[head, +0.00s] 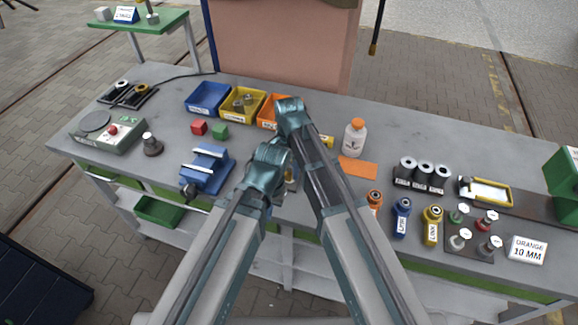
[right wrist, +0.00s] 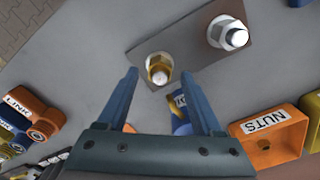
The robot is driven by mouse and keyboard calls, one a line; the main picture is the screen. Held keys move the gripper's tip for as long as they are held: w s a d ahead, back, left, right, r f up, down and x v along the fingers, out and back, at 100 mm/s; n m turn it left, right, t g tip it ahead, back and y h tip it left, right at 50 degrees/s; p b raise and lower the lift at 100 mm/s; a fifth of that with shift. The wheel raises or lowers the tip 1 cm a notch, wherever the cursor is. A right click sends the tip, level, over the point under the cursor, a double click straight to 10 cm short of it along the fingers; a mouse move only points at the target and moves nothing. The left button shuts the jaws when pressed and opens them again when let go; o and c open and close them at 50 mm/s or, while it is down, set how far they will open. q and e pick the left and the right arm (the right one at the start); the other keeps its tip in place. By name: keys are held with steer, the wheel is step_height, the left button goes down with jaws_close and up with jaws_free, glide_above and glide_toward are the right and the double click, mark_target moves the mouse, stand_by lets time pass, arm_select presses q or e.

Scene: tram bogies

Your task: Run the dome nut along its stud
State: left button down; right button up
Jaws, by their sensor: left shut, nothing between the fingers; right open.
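In the right wrist view my right gripper (right wrist: 160,76) is open, with one finger on each side in the picture of a brass-coloured nut (right wrist: 159,68) on a stud with a pale end. I cannot tell if the fingers touch the brass-coloured one. In the head view my right gripper (head: 291,106) is the upper one; its fingers are hidden. My left gripper (head: 274,163) is lower and shut, its fingers hardly visible. The arms largely hide the plate there.
An orange bin labelled NUTS (right wrist: 272,133) and a blue labelled item (right wrist: 179,112) are close by. A blue vise (head: 207,170) stands left of the arms. A white bottle (head: 355,138) and several labelled sockets (head: 402,217) stand to the right.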

mark_target(289, 171)
step_height(289, 171, up, 13)
steer(key=p, duration=1.2)
steer(key=shift+f, duration=0.2)
